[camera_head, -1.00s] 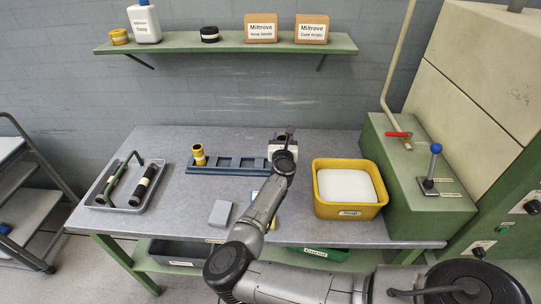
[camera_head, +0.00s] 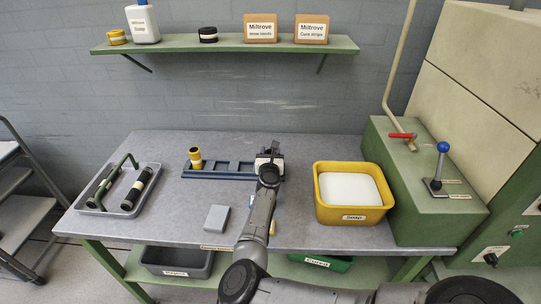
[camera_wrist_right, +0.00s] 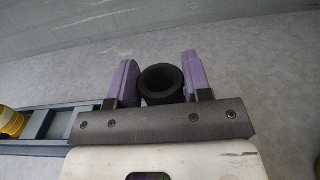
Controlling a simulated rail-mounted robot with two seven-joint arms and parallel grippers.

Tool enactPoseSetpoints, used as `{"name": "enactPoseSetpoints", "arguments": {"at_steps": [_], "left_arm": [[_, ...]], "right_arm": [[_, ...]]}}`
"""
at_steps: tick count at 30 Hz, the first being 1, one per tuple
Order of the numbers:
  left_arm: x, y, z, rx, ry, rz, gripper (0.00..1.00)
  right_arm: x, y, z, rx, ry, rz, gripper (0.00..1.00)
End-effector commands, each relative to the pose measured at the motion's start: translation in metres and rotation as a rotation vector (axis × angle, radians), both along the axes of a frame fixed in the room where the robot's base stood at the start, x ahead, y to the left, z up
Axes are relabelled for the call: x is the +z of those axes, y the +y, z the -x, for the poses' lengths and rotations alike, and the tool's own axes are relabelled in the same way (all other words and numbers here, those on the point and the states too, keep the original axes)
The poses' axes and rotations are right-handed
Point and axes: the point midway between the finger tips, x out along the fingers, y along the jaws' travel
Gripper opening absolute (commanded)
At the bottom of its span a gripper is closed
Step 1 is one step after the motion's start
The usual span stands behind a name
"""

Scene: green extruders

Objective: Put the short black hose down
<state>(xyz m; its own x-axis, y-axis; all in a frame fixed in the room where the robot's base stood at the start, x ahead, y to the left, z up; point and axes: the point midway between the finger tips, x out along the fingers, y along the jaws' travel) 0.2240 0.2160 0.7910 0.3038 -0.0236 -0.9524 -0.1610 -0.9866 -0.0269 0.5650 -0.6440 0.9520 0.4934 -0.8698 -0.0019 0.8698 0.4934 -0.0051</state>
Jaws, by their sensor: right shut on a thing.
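My right gripper (camera_head: 270,149) is above the right end of the blue slotted rack (camera_head: 231,167). In the right wrist view, its two purple fingers (camera_wrist_right: 160,80) are shut on the short black hose (camera_wrist_right: 162,97), whose round open end faces the camera. The rack (camera_wrist_right: 46,125) shows at the left there, behind the gripper. In the head view the hose is small and dark, and I cannot tell whether it touches the rack or table. My left gripper is not in view.
A yellow fitting (camera_head: 195,158) stands at the rack's left end. A yellow bin (camera_head: 330,209) stands right, a grey block (camera_head: 217,217) in front. The table's middle left is clear.

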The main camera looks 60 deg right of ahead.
Motion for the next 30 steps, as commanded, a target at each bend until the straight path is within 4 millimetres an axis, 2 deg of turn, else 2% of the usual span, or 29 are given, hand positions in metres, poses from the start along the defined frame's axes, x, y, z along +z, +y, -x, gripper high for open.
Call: {"name": "enactPoseSetpoints", "arguments": {"at_steps": [10, 11, 18, 27, 30], "left_arm": [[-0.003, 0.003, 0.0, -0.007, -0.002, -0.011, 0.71], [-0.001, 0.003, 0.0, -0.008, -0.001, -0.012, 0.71], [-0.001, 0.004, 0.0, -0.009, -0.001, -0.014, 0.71], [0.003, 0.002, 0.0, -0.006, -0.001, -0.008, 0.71], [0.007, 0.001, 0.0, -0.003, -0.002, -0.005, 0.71]], "right_arm": [[-0.003, 0.0, 0.0, 0.0, 0.0, 0.001, 0.16], [-0.002, 0.0, 0.0, 0.0, -0.001, 0.0, 0.48], [-0.002, 0.0, 0.0, 0.0, -0.001, 0.0, 0.71], [0.004, 0.0, 0.0, 0.0, -0.002, 0.0, 0.71], [0.003, 0.01, 0.005, 0.001, 0.0, -0.001, 0.71]]}}
